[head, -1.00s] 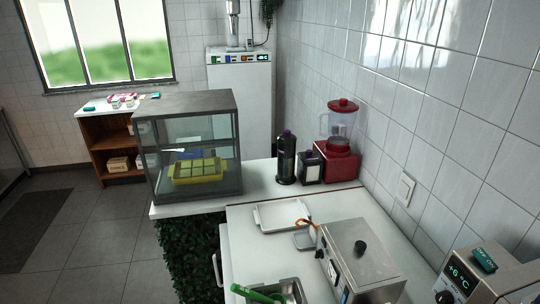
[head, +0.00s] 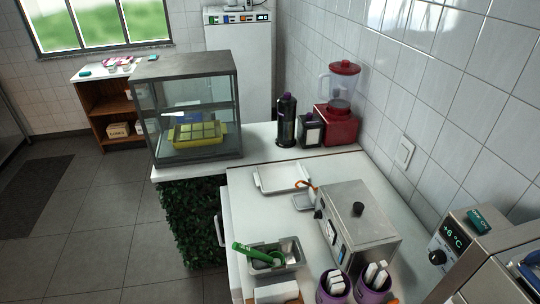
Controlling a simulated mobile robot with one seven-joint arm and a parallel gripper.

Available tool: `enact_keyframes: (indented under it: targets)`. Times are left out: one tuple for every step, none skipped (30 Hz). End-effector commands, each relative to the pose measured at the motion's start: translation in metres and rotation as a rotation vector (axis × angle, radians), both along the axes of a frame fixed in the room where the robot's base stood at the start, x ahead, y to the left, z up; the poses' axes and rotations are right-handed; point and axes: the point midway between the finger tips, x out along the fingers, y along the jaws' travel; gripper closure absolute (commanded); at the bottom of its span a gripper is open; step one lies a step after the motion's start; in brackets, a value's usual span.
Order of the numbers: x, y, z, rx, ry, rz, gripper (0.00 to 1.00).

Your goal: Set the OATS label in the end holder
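My gripper is not in view. I cannot make out any label that reads OATS, and I cannot pick out the end holder. A small teal piece (head: 480,219) with unreadable markings lies on top of the steel unit (head: 480,245) at the right, which shows +6 °C. Two purple cups (head: 334,290) (head: 371,291) holding white pieces stand at the bottom edge, partly cut off. A white block (head: 277,292) lies to the left of them, also cut off.
On the white counter (head: 250,210) stand a steel box (head: 358,228), a grey tub (head: 288,248) with a green-handled tool, a white tray (head: 281,179), a red blender (head: 340,120) and dark bottles (head: 286,120). A glass case (head: 186,110) stands behind. Open floor (head: 90,235) lies left.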

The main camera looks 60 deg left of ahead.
Motion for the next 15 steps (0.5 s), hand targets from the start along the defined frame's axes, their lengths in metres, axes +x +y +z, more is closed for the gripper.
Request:
enact_keyframes:
  targets:
    - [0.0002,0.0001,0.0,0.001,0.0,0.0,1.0]
    - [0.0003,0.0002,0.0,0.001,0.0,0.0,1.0]
    - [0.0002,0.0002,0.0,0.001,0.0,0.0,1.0]
    - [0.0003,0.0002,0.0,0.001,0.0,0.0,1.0]
    - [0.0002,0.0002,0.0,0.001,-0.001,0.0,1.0]
    - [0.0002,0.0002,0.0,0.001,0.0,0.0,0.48]
    - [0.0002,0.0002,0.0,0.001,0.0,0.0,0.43]
    - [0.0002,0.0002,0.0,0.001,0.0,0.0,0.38]
    - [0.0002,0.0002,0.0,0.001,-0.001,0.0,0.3]
    - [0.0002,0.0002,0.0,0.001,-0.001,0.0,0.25]
    - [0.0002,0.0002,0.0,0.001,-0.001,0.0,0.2]
    - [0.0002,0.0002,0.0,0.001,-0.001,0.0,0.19]
    - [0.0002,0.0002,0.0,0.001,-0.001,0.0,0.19]
    - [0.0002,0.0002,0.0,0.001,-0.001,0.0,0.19]
    - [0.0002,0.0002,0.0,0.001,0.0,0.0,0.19]
